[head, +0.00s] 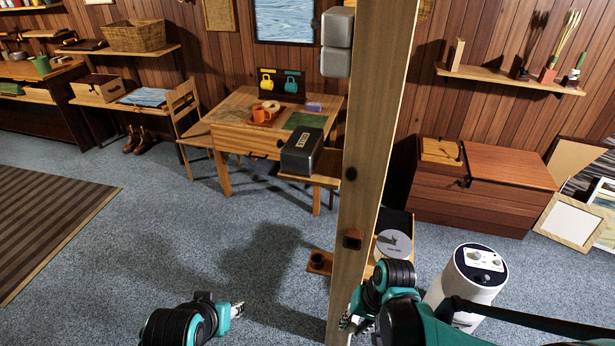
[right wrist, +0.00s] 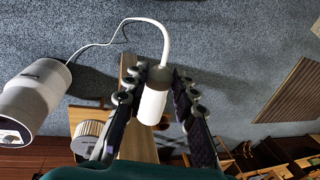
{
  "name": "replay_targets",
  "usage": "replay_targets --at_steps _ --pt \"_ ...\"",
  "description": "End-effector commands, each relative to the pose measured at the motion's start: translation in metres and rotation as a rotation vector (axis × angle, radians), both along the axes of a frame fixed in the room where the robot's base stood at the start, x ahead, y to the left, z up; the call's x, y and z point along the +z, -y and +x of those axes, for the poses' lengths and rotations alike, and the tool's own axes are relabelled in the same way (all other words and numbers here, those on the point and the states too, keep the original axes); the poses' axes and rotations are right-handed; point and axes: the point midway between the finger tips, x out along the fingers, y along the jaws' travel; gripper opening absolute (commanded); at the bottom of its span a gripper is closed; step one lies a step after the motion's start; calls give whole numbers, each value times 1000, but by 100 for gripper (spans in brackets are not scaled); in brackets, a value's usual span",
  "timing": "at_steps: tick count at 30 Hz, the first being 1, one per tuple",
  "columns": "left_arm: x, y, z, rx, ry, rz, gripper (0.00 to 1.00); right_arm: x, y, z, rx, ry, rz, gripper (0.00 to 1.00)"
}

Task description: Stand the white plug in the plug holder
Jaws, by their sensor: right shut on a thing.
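The white plug (right wrist: 152,106) is between the fingers of my right gripper (right wrist: 150,85) in the right wrist view, with its white cable (right wrist: 148,21) looping away from it. In the head view my right gripper (head: 350,320) is low, beside the wooden post, and the plug is not clearly seen there. A small dark brown cup-like piece (head: 320,261), possibly the plug holder, sits on a low wooden board left of the post. My left gripper (head: 237,310) is low at the left, away from these; its opening is unclear.
A wooden post (head: 370,140) stands upright close in front. A white cylindrical appliance (head: 470,278) stands on the floor at right; the cable runs to it in the wrist view (right wrist: 35,90).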

Motion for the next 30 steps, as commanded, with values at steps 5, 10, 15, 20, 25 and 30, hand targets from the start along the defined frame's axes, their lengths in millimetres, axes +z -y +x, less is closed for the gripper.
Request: replay_targets --at_steps 5,10,15,20,25,30 --pt "-14 0 0 0 0 0 40 -15 10 21 34 1 -2 0" --pt "-27 0 0 0 0 0 40 -30 24 43 79 -1 -4 0" --pt "-43 0 0 0 0 0 40 -51 42 69 134 1 -3 0" --pt "-55 0 0 0 0 0 40 -68 58 90 184 0 -1 0" --pt "-57 0 0 0 0 0 40 -73 65 97 208 0 0 0" --pt "-56 0 0 0 0 0 40 -72 65 97 209 1 0 0"
